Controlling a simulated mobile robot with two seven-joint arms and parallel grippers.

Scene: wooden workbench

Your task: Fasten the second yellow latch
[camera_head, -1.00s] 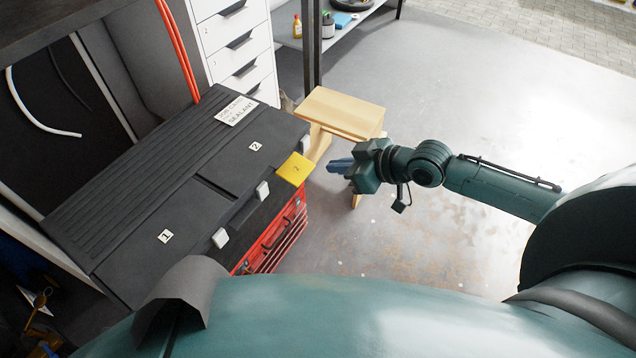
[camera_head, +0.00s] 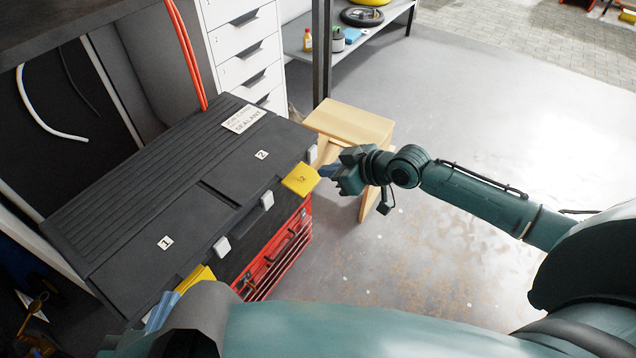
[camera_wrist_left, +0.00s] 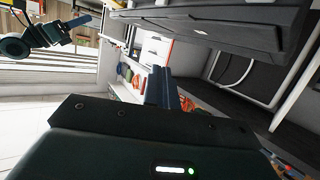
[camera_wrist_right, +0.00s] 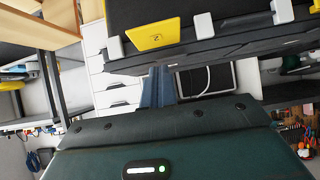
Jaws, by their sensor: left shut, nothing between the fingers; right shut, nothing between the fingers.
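The second yellow latch (camera_head: 300,179), marked 2, sticks out from the front edge of the black case lid (camera_head: 215,170). It also shows in the right wrist view (camera_wrist_right: 152,35), still standing away from the case front. My right gripper (camera_head: 327,171) is shut and empty, with its fingertips close beside the latch's outer edge; I cannot tell whether they touch. In the right wrist view the fingers (camera_wrist_right: 157,88) appear below the latch. Another yellow latch (camera_head: 195,278) shows near label 1. My left gripper (camera_head: 160,312) is shut and empty beside it, partly hidden by my arm.
White catches (camera_head: 267,200) line the lid's front edge. A red tool chest (camera_head: 275,255) is under the case. A wooden stool (camera_head: 350,125) stands behind my right gripper, and white drawers (camera_head: 245,50) stand at the back. The floor at right is clear.

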